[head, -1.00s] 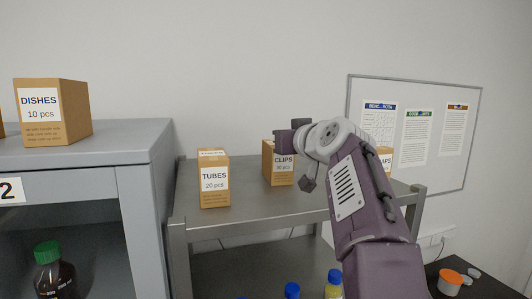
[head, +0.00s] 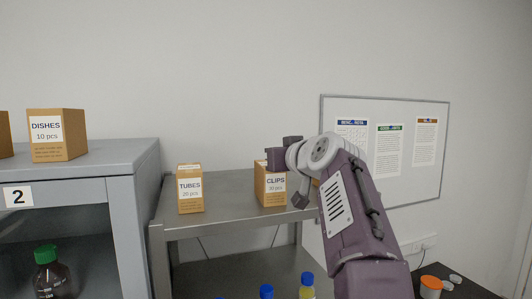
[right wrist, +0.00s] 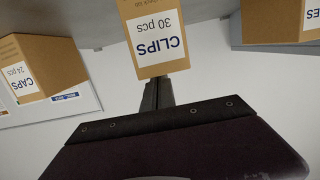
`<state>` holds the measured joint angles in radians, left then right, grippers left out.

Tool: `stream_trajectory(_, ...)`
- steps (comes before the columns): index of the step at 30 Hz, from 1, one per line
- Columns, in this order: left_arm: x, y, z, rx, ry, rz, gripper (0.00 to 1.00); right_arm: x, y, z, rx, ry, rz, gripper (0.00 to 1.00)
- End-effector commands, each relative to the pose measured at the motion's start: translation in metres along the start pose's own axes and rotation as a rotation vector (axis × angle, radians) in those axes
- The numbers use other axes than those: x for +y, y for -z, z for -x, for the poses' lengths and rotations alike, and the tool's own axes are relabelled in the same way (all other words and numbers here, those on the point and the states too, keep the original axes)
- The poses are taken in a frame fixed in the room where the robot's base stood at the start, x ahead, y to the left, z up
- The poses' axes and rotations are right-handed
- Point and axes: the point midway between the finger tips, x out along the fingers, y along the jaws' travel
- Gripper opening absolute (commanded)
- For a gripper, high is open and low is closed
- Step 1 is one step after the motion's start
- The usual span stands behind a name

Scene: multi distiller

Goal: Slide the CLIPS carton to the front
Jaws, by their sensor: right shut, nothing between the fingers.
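The CLIPS carton (head: 272,187) is a small brown box with a white label. It stands upright near the front edge of the grey metal shelf (head: 228,210), right of the TUBES carton. My right gripper (head: 275,158) is at the top of the CLIPS carton and shut on nothing. In the right wrist view, which is upside down, the CLIPS label (right wrist: 156,40) faces the camera. The dark shut fingers (right wrist: 157,93) run past the carton's top edge, and their tips are hidden behind it. My left gripper is not in view.
The TUBES carton (head: 190,190) stands left on the same shelf. The CAPS carton (right wrist: 40,66) shows in the right wrist view. A DISHES carton (head: 57,135) sits on the grey cabinet (head: 110,158). Capped bottles (head: 307,285) stand below the shelf.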

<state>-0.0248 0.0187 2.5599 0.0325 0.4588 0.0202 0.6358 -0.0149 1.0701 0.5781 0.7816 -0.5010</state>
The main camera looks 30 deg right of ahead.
Motion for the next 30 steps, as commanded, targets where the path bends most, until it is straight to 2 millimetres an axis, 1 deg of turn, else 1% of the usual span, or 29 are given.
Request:
stream_trajectory(3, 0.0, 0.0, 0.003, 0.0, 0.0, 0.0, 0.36, -0.001, 0.004, 0.0, 0.002, 0.0, 0.0, 0.0)
stream_trajectory(6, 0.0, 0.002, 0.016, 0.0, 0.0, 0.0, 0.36, -0.005, 0.012, -0.005, -0.007, 0.004, 0.001, 0.0)
stream_trajectory(8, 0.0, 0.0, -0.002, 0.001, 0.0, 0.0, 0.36, -0.003, 0.002, 0.006, -0.001, -0.002, 0.002, 0.0)
stream_trajectory(10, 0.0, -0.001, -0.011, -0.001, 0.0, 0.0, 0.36, -0.003, -0.002, 0.023, 0.001, -0.002, 0.002, 0.0)
stream_trajectory(15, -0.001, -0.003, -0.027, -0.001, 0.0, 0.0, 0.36, -0.002, -0.007, 0.063, 0.003, -0.005, 0.001, 0.0)
stream_trajectory(18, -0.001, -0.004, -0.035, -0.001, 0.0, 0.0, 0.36, -0.002, -0.01, 0.084, 0.002, -0.005, 0.002, 0.0)
stream_trajectory(21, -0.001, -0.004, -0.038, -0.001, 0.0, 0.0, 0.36, -0.002, -0.011, 0.101, 0.002, -0.005, -0.001, 0.0)
stream_trajectory(25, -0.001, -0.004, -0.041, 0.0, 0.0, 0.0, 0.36, -0.003, -0.011, 0.112, 0.001, -0.002, 0.001, 0.0)
stream_trajectory(30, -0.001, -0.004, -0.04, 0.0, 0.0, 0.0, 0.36, -0.004, -0.01, 0.115, 0.001, 0.002, 0.002, 0.0)
